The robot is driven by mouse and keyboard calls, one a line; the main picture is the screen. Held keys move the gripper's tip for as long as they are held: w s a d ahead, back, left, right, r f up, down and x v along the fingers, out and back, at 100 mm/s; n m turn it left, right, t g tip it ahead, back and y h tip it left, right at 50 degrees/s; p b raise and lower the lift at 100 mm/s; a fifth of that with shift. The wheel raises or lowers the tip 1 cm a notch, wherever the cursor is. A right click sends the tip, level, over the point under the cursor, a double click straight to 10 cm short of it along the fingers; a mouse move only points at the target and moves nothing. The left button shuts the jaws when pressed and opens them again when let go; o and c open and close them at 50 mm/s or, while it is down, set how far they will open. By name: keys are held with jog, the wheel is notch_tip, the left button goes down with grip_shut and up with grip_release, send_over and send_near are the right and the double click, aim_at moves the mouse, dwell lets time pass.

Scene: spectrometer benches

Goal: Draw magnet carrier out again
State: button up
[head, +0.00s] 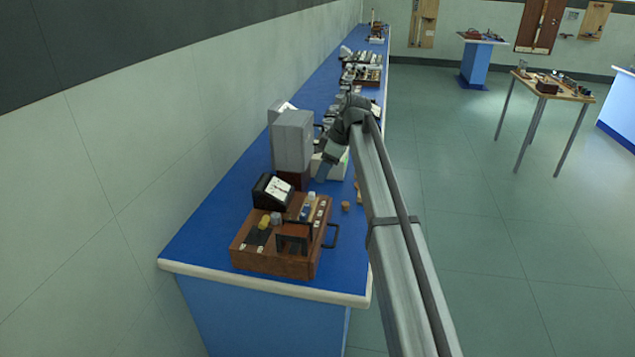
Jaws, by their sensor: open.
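I cannot tell for sure which part is the magnet carrier. A brown wooden apparatus (272,265) sits at the near end of the blue bench, with a dark handle (334,232) on its right side. A brown upright block (294,238) and small yellow and grey pieces stand on it. Behind it is a tall grey box (292,142) on a brown base (294,179). My gripper (321,174) is open, pointing down beside the right of that base and apart from the wooden apparatus. Its fingertips are small, and I cannot tell whether they touch anything.
A black meter (272,191) stands between the grey box and the wooden apparatus. A small cork-coloured piece (346,206) lies near the bench's right edge. More instruments (368,74) line the far bench. The wall closes the left; open floor (500,240) lies right.

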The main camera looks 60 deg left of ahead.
jog(key=v, duration=0.6)
dwell(0.5)
